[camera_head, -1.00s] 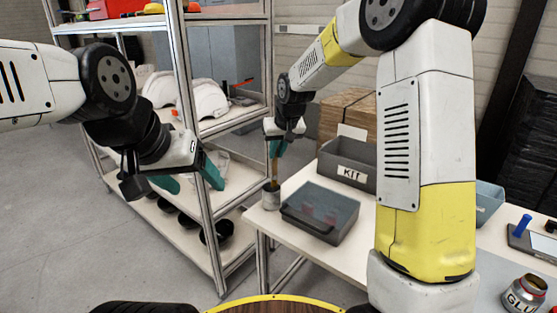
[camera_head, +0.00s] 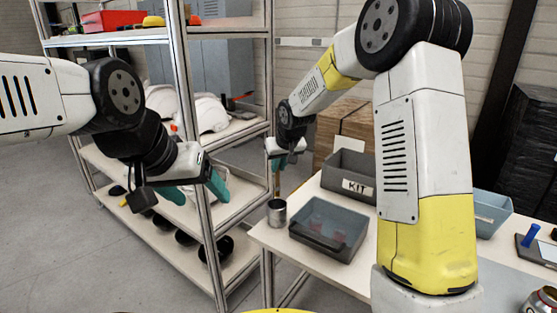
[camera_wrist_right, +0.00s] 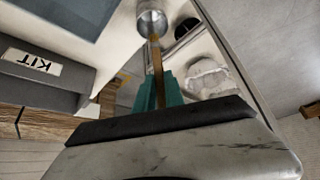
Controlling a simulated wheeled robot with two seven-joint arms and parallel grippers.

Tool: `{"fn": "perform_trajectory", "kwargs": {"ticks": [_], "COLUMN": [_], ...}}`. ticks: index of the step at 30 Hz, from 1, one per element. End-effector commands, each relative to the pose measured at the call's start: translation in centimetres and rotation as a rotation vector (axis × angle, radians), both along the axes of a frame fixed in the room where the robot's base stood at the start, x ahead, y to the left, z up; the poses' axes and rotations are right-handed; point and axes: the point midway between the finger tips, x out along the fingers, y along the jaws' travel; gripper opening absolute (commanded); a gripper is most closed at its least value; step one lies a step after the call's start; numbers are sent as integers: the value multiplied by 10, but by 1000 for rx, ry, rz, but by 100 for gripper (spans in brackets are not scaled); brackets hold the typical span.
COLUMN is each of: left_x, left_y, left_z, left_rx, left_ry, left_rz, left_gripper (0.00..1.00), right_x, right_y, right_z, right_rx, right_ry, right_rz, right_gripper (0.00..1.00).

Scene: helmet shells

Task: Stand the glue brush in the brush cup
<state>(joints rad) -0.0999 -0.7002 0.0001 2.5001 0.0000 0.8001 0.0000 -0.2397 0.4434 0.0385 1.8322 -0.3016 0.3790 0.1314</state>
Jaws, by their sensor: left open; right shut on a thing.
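The glue brush has a thin brown handle (camera_head: 276,182) and hangs roughly upright, brush end down. My right gripper (camera_head: 278,163) is shut on it with teal fingers, above the brush cup (camera_head: 277,213). The cup is a small grey metal cylinder at the table's left corner. In the right wrist view, the brush (camera_wrist_right: 157,62) runs from the fingers (camera_wrist_right: 158,92) to the rim of the cup (camera_wrist_right: 151,22). I cannot tell whether its end is inside. My left gripper (camera_head: 192,190) is open and empty in front of the shelf.
A blue bin (camera_head: 492,212) and glue jar (camera_head: 541,302) are further right. The shelf rack (camera_head: 225,135) with white helmet shells (camera_head: 210,114) stands left of the table.

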Motion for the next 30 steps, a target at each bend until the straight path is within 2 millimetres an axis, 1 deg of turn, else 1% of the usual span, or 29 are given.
{"fn": "perform_trajectory", "kwargs": {"ticks": [18,24,30], "left_x": [0,0,0], "left_y": [0,0,0], "left_z": [0,0,0], "left_rx": [0,0,0], "left_ry": [0,0,0], "left_rz": [0,0,0], "left_gripper": [72,72,72], "right_x": [-1,0,0], "right_y": [1,0,0], "right_z": [-43,-51,-55], "right_rx": [-1,0,0], "right_ry": [1,0,-1], "right_rz": [2,1,1], "right_gripper": [0,0,0]}}
